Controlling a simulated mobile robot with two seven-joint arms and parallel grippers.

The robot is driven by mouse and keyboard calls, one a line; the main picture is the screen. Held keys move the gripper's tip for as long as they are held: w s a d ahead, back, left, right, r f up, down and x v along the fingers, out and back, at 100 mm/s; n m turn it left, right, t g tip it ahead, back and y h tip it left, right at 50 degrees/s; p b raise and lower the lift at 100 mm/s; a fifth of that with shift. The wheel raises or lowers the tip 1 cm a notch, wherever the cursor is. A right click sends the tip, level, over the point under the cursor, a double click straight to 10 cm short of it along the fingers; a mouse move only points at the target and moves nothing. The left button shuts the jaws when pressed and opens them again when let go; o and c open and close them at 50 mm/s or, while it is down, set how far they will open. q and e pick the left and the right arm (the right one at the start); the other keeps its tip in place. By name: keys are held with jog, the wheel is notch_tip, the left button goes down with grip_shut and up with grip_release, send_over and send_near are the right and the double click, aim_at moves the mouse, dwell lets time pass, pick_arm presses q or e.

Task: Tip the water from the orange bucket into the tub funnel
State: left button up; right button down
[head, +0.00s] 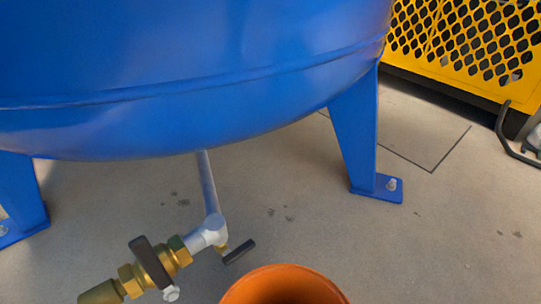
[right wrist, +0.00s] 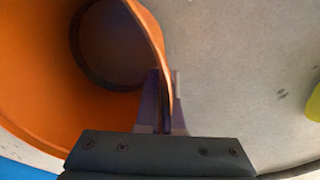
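The orange bucket (head: 283,273) shows at the bottom edge of the head view, its rim cut off by the frame. The right wrist view looks into the same bucket (right wrist: 42,85), with a dark ring around its bottom; I cannot tell how much water is in it. My right gripper (right wrist: 163,85) is shut on the bucket's wall at the rim, one finger inside and one outside. My left gripper is in neither view. I cannot make out the tub funnel in either view.
A large blue tank (head: 190,80) on legs (head: 355,145) fills the upper head view. Below it hang a grey drain pipe (head: 208,185) and a brass valve (head: 180,252) with dark handles. A yellow mesh guard (head: 465,45) stands at the upper right. Concrete floor (head: 440,235) is open at the right.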

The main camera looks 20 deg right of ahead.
jog(key=shift+s+d+p, duration=0.3)
jog(key=shift+s+d, duration=0.05)
jog(key=shift+s, duration=0.55)
jog(key=shift+s+d+p, duration=0.25)
jog(key=shift+s+d, duration=0.05)
jog(key=shift+s, duration=0.6)
